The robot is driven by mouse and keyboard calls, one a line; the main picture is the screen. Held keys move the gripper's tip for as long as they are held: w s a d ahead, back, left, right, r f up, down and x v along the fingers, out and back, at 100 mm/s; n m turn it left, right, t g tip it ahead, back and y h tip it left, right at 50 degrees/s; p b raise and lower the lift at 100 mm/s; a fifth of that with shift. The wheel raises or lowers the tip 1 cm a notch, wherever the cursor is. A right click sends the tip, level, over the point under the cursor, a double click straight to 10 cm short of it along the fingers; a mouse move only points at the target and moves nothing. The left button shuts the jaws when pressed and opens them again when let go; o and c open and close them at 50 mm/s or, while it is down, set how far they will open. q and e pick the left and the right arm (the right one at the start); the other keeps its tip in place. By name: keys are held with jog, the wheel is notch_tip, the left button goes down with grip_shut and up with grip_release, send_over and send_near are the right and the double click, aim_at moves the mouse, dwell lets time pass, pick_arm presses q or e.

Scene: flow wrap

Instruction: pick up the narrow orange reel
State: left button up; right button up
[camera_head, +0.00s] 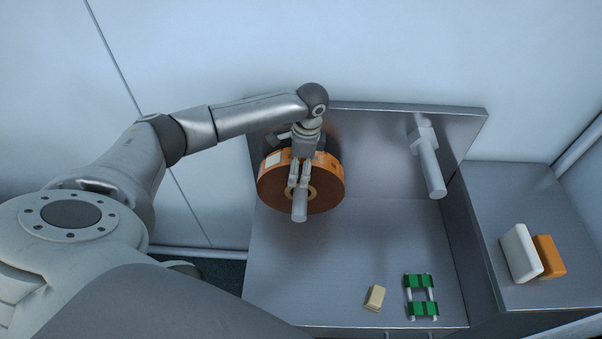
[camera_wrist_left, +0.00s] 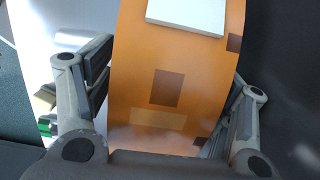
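The orange reel (camera_head: 331,186) sits around the left spindle (camera_head: 299,212), in front of the upright grey panel. In the left wrist view its orange rim (camera_wrist_left: 150,60) fills the middle, with a white label on it. My left gripper (camera_head: 299,176) is over the top of the reel. Its fingers lie on either side of the reel's width, one on the front face and one on the panel side. The panel-side finger is partly hidden by the reel. Whether the pads touch the reel is not clear. My right gripper is not in view.
An empty spindle (camera_head: 430,170) sticks out of the panel (camera_head: 375,135) at the right. A beige block (camera_head: 375,297) and a green part with metal rods (camera_head: 421,296) lie on the lower surface. White (camera_head: 520,252) and orange (camera_head: 549,256) blocks stand on the right-hand box.

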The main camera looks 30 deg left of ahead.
pick_arm(q)
jog(key=c, duration=1.2)
jog(key=shift+w+r, duration=0.1)
jog(key=shift+r, duration=0.1)
jog(key=shift+r+b, duration=0.15)
jog(key=shift+b, duration=0.15)
jog(key=s+d, duration=0.3)
jog(key=s, duration=0.2)
jog(key=s+d+b, duration=0.1)
jog(key=s+d, duration=0.2)
jog(key=s, duration=0.2)
jog(key=s+d, duration=0.3)
jog(key=s, duration=0.2)
jog(key=shift+s+d+b, duration=0.2)
jog(key=shift+s+b, duration=0.05)
jog(key=shift+b, duration=0.05)
jog(key=shift+p, duration=0.75)
